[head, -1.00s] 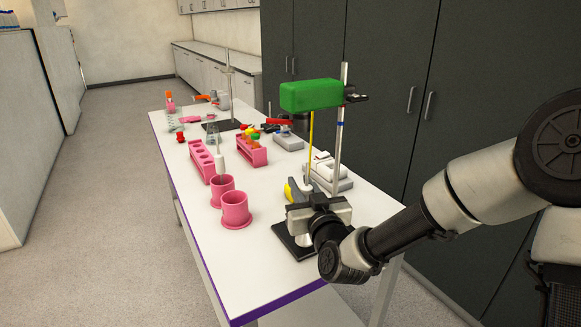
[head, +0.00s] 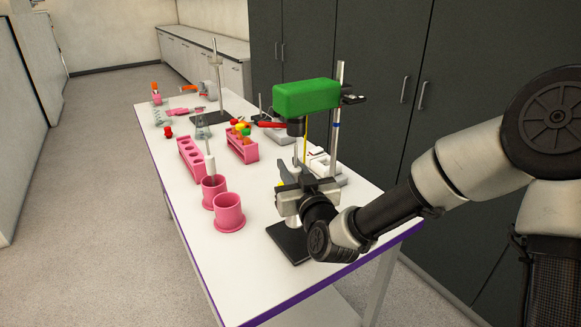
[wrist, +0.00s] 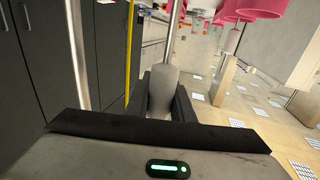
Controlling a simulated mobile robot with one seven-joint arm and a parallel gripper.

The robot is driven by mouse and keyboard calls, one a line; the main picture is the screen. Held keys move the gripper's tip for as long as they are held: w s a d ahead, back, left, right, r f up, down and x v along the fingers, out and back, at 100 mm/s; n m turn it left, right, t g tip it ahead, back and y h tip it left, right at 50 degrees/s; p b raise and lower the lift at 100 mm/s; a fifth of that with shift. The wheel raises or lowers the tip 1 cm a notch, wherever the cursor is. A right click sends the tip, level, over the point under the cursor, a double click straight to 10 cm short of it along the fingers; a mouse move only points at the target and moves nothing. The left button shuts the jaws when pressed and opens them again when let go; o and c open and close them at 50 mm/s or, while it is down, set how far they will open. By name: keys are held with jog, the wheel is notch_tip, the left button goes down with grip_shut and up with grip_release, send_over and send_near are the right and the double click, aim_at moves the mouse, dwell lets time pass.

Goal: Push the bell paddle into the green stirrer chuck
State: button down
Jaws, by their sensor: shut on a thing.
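The green stirrer (head: 306,98) is clamped high on an upright stand. Its dark chuck (head: 296,128) points down from under the green housing. My gripper (head: 290,192) is below the chuck, shut on the grey bell paddle. The paddle's thin shaft (head: 295,155) rises above the jaws toward the chuck, roughly upright; I cannot tell if its tip touches. The paddle's pale lower end (head: 293,222) shows under the jaws. In the wrist view the paddle's grey body (wrist: 162,90) sits between the dark fingers, with the thin shaft running from it.
A black stand base (head: 290,243) lies under my gripper. A yellow rod (head: 305,135) hangs close by the shaft. Two pink beakers (head: 229,214) and pink racks (head: 190,158) stand to the left. White equipment (head: 325,165) is behind. The table's near end is clear.

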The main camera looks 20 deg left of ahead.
jog(key=shift+r+p, duration=0.5)
jog(key=shift+r, duration=0.3)
jog(key=shift+b, duration=0.65)
jog(key=shift+r+p, duration=0.85)
jog(key=shift+r, duration=1.35)
dwell(0.6)
jog(key=c, duration=1.5)
grip_release()
jog(key=shift+o, duration=0.2)
jog(key=shift+f, duration=0.1)
